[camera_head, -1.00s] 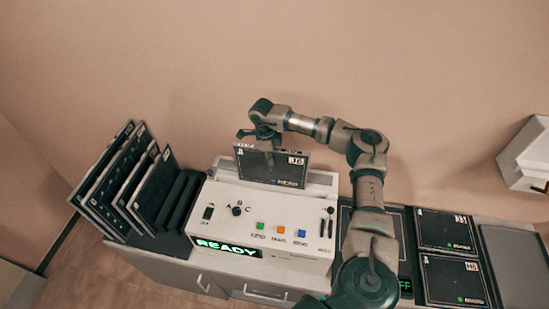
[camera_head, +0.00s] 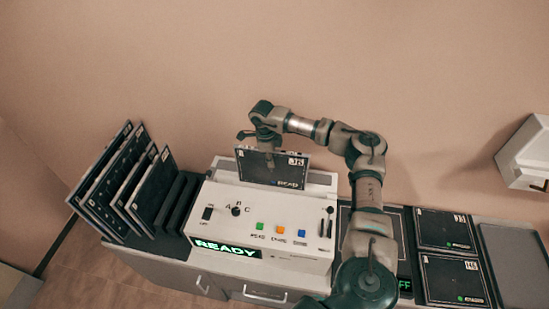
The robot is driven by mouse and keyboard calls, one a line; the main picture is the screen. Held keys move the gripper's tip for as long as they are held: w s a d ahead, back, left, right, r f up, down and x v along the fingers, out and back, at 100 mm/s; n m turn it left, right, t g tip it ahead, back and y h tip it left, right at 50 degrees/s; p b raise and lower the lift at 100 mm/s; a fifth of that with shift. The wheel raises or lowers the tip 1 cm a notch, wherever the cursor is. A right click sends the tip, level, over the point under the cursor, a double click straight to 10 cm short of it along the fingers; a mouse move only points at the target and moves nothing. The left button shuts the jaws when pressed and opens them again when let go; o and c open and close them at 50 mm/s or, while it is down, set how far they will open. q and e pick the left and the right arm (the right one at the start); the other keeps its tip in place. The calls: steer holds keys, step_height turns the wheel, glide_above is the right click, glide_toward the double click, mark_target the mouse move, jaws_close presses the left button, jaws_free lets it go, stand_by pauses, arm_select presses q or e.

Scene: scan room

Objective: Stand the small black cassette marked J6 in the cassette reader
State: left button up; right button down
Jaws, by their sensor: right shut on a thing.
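A small black cassette (camera_head: 262,170) stands upright at the top slot of the white cassette reader (camera_head: 300,245). Its label at the upper right is too blurred to read surely. My right gripper (camera_head: 268,150) is shut on the cassette's top edge, reaching over from behind. The cassette's lower edge is hidden at the reader's slot, so I cannot tell how deep it sits. The reader's green display (camera_head: 227,248) says READY. My left gripper is not in view.
A black rack (camera_head: 178,205) at the left holds several upright cassettes and has empty slots. At the right, two black cassettes (camera_head: 445,231) lie flat beside a grey tray (camera_head: 510,265). A white wall box (camera_head: 528,155) hangs at the far right.

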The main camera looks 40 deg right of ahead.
steer(key=shift+d+f+b, duration=0.2)
steer(key=shift+f+b, duration=0.1)
steer(key=shift+f, duration=0.3)
steer(key=c, duration=1.3)
jaws_free()
steer(key=shift+d, duration=0.35)
steer(key=shift+c, duration=0.2)
steer(key=shift+o, duration=1.4)
steer(key=shift+d+f, duration=0.3)
steer(key=shift+d, duration=0.15)
arm_select(q)
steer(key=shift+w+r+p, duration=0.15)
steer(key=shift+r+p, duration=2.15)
steer(key=shift+p, duration=0.4)
arm_select(e)
step_height(320, 180, up, 18)
steer(key=w+a, duration=0.1)
